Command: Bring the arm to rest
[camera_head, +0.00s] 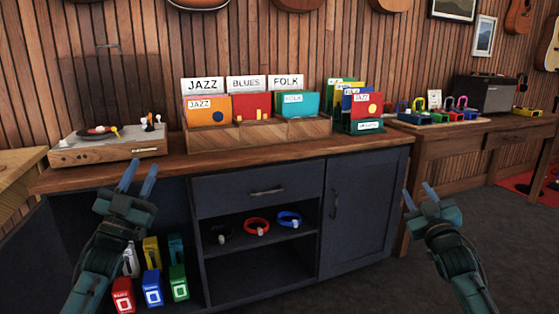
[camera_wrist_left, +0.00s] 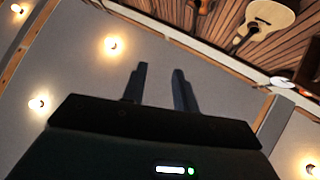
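My left gripper (camera_head: 139,178) is raised in front of the left part of the blue cabinet. Its two fingers stand apart and hold nothing. In the left wrist view its fingers (camera_wrist_left: 159,88) point up toward the ceiling and wall, with a gap between them and nothing in it. My right gripper (camera_head: 418,197) is in front of the cabinet's right end, over the dark floor. Its fingers are apart and nothing shows between them. Neither gripper visibly touches anything.
The cabinet (camera_head: 366,205) carries a turntable (camera_head: 75,152) and a wooden record crate (camera_head: 205,137). Its shelf holds coloured straps (camera_head: 257,226); several coloured boxes (camera_head: 152,290) stand low at left. A side table (camera_head: 470,137) holds an amplifier (camera_head: 486,94). Floor (camera_head: 365,285) is clear between my arms.

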